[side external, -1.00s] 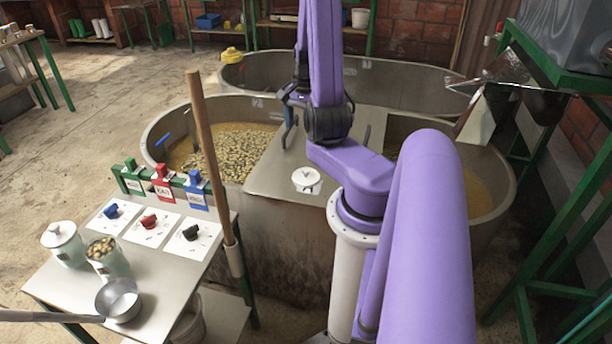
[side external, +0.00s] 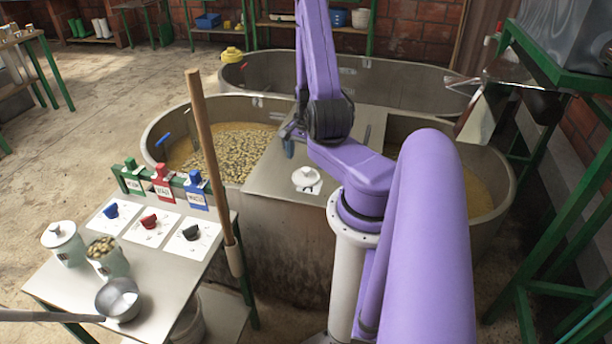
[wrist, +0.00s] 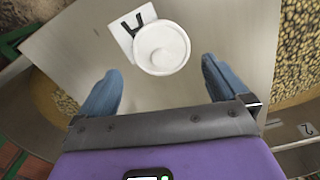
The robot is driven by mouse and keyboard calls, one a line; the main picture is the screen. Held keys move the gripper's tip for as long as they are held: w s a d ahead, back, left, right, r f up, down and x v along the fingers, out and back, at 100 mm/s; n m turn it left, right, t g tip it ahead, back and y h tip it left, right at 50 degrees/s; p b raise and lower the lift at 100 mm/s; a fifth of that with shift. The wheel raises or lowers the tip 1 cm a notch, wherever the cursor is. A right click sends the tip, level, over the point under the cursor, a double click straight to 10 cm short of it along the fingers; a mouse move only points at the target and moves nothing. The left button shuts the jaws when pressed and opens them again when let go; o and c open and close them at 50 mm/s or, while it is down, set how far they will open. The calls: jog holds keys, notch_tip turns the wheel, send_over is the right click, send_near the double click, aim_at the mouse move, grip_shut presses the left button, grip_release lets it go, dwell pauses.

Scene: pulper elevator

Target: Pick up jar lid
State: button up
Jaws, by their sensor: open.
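The jar lid (side external: 306,178) is a round white lid lying on the flat metal sheet between the tank parts. In the wrist view the lid (wrist: 162,47) shows from above, with a raised round centre. It lies on a small white card with black marks (wrist: 130,28). My gripper (side external: 289,140) is above the sheet, behind and slightly left of the lid in the side view, partly hidden by my arm. In the wrist view my gripper (wrist: 160,68) is open, its two blue fingers apart and empty, with the lid ahead between their line.
The metal sheet (side external: 262,176) is clear around the lid. Tanks with beans (side external: 235,145) flank it. A side table (side external: 165,275) holds a lidded jar (side external: 62,242), an open jar of beans (side external: 108,262), a ladle (side external: 119,300) and coloured pieces. A wooden pole (side external: 206,140) stands at its edge.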

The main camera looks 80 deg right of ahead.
aim_at(305, 170)
jog(key=shift+f, duration=3.05)
jog(key=c, duration=0.7)
